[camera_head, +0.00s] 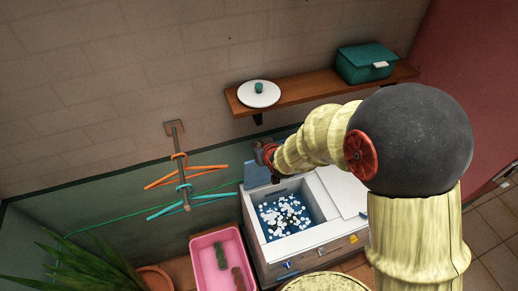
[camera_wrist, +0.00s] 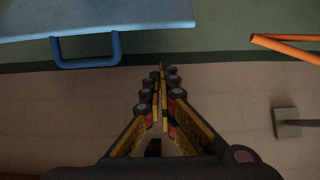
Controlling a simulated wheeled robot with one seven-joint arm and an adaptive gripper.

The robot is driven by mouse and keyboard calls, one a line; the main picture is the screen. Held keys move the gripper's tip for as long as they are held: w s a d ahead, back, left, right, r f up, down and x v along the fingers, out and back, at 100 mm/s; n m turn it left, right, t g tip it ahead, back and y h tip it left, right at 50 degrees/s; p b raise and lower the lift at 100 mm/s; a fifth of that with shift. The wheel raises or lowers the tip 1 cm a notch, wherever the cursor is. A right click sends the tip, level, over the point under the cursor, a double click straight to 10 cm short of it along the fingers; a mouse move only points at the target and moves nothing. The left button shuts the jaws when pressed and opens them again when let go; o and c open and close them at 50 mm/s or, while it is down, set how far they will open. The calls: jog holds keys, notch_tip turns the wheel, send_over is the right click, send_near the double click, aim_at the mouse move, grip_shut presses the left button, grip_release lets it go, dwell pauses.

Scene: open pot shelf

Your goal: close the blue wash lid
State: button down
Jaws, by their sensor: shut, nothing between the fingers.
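The blue wash lid (camera_head: 256,174) stands raised at the back edge of the white washing machine's tub (camera_head: 308,246), partly hidden by my gripper and arm in the head view. In the wrist view the lid (camera_wrist: 110,17) fills the top left, with its blue loop handle (camera_wrist: 86,61) on the near edge. My gripper (camera_head: 275,176) is beside the top of the lid in the head view. In the wrist view my gripper (camera_wrist: 160,78) is shut and empty, with its fingertips to the right of the handle and apart from it in the picture.
The open tub holds blue water with white foam (camera_head: 284,214). Orange (camera_head: 185,174) and teal (camera_head: 190,203) hangers hang from a wall peg left of the lid. A shelf (camera_head: 295,92) above carries a white pot lid (camera_head: 259,98) and a green box (camera_head: 366,63). A pink basin (camera_head: 204,245) stands left.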

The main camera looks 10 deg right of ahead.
jog(key=w+f, duration=0.1)
jog(key=f+p, duration=0.1)
jog(key=f, duration=0.1)
jog(key=w+f+p, duration=0.1)
jog(key=f, duration=0.1)
jog(key=shift+w+a+f, duration=0.25)
jog(key=shift+w+a, duration=0.05)
jog(key=shift+w, duration=0.05)
jog(key=shift+s+f, duration=0.25)
jog(key=shift+s, duration=0.05)
jog(key=shift+s, duration=0.1)
jog(key=shift+f, duration=0.1)
